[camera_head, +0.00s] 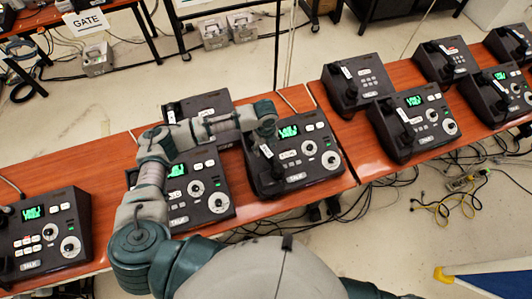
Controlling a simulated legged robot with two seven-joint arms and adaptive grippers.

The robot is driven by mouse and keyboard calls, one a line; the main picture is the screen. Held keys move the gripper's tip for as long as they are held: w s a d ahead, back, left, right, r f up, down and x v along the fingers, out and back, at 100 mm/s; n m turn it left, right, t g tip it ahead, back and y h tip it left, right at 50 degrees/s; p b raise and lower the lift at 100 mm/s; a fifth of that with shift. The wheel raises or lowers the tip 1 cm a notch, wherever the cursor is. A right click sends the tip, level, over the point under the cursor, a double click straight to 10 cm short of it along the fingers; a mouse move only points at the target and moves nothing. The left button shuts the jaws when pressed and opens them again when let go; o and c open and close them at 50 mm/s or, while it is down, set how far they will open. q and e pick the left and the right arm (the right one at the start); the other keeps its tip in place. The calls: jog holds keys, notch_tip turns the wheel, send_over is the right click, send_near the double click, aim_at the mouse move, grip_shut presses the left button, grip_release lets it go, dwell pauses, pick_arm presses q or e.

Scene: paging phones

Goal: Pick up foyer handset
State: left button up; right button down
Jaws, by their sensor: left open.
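My left arm reaches up from the bottom and bends right across the wooden table. Its left gripper (264,128) is open, at the upper left of a black paging phone (318,166) with a green screen. A dark handset with a white label (266,151) is on this phone's left side, just below the gripper. I cannot tell whether they touch. The labels on the handsets are too small to read, so I cannot tell which one is the foyer handset. My right gripper is not in view.
Another phone (207,200) stands just left, partly behind my arm, and one more (50,240) at far left. Several phones stand on the right table (365,158). Loose cables (440,210) lie on the floor.

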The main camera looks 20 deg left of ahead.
aim_at(266, 150)
pick_arm(q)
notch_tip(266, 150, down, 5)
jog(key=shift+f, duration=0.15)
grip_shut()
